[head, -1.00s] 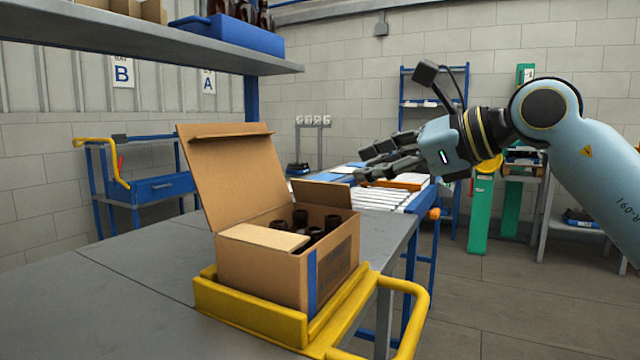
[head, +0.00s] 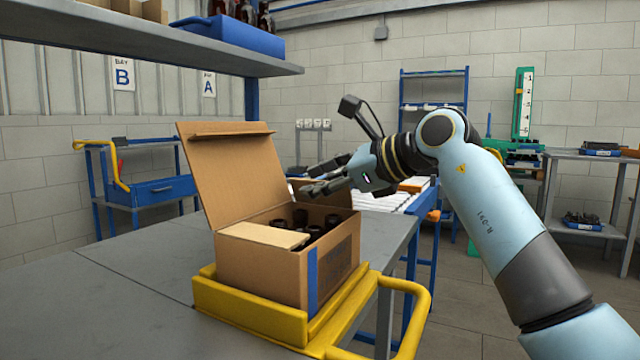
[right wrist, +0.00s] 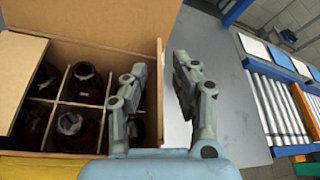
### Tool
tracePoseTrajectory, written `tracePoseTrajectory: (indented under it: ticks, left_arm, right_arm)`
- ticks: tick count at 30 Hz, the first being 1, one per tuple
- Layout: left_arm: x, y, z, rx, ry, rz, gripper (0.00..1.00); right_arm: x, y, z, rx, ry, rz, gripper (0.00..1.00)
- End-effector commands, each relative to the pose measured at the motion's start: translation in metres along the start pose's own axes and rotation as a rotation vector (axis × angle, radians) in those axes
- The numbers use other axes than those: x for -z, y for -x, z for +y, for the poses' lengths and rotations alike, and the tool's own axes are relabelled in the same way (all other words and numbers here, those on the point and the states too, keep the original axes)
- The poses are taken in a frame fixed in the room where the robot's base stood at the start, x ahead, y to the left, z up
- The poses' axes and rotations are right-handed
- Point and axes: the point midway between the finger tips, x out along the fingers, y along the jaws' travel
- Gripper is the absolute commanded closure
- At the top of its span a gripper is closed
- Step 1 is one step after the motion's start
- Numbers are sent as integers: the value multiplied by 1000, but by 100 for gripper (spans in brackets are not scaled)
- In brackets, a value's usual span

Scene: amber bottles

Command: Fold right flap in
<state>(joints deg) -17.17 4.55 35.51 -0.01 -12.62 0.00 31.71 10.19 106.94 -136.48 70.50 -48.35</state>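The open cardboard box (head: 262,277) holds brown bottles (head: 300,217) and has its large lid (head: 235,180) raised at the back. One short flap (head: 262,235) lies folded in over the bottles. The right flap (head: 325,194) stands up at the far right side, partly hidden behind my right gripper (head: 308,182). That gripper is open above this side. In the right wrist view, one finger is over the bottles (right wrist: 83,83) and the other outside the box wall, with the gripper (right wrist: 160,75) straddling the edge. Whether it touches the flap cannot be told. My left gripper is not in view.
The box sits in a yellow tray (head: 245,317) with a handle at the right edge of the grey table (head: 120,285). A roller conveyor (head: 385,203) is beyond. A shelf with a blue bin (head: 232,35) overhangs at upper left.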

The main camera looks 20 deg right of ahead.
Motion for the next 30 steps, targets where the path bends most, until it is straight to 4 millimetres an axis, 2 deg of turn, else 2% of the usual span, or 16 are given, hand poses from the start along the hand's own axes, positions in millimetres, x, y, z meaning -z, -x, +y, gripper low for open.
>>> tracePoseTrajectory:
  ticks: [3,9,19,24,27,30]
  left_arm:
    - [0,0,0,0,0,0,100]
    - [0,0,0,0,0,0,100]
    - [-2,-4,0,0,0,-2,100]
    - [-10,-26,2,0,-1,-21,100]
    - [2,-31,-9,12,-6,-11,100]
    - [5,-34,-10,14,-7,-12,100]
  right_arm:
    - [0,0,0,0,0,0,74]
    - [0,0,0,0,0,-1,100]
    - [1,-1,4,14,36,-3,100]
    - [7,-4,18,107,257,-3,100]
    - [9,-4,22,154,374,-2,100]
    - [8,-3,24,182,441,-1,100]
